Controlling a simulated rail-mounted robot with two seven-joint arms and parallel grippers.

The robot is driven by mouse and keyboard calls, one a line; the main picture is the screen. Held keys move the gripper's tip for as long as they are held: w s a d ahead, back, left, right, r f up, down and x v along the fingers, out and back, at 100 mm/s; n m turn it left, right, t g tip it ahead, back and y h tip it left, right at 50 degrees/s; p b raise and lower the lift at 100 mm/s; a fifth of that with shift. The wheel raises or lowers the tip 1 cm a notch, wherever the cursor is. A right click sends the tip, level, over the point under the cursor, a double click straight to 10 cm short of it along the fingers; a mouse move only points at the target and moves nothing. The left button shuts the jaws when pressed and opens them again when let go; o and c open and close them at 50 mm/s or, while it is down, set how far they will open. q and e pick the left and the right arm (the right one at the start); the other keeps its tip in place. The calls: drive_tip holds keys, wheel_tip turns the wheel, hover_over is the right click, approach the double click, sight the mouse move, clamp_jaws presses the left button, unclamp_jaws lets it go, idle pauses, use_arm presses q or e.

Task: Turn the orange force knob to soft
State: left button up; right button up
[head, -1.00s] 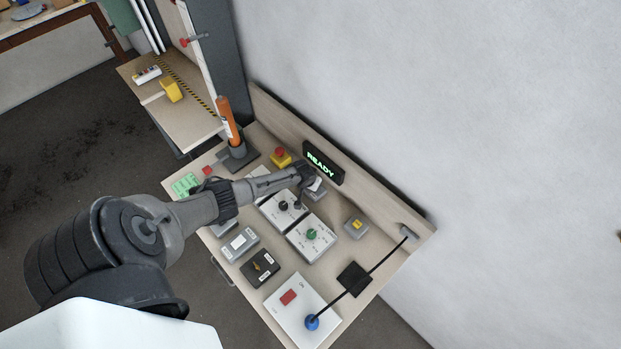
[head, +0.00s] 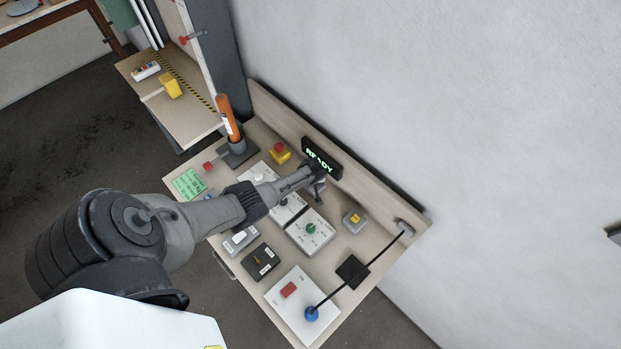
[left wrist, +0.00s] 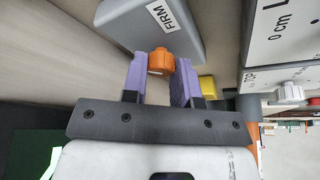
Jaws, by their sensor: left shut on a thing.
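The orange force knob (left wrist: 161,61) shows in the left wrist view against a grey box (left wrist: 150,22) with a "FIRM" label. The knob sits between the two purple fingers of my left gripper (left wrist: 160,72), which is shut on it. The knob's pointer direction is not clear, and any "soft" label is out of sight. In the head view my left gripper (head: 318,190) is at the back of the bench, below the lit display, and the knob is hidden there. My right gripper is not in view.
The display (head: 321,160) stands against the backboard close to my gripper. A green knob (head: 311,228) on a white panel, a yellow box (head: 354,221) and a yellow-and-red stop button (head: 280,153) are nearby. An orange cylinder (head: 229,118) stands at the left.

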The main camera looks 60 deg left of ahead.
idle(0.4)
use_arm(q)
drive_tip(key=o, duration=0.9)
drive_tip(key=shift+d+r+p, duration=0.15)
drive_tip(key=shift+r+p, duration=0.15)
drive_tip(key=shift+r, duration=0.2)
drive_tip(key=p+v, duration=0.2)
drive_tip(key=v, duration=0.3)
drive_tip(key=shift+p+v, duration=0.6)
drive_tip(key=shift+v, duration=3.3)
drive_tip(key=shift+o, duration=0.2)
drive_tip(key=shift+w, duration=0.1)
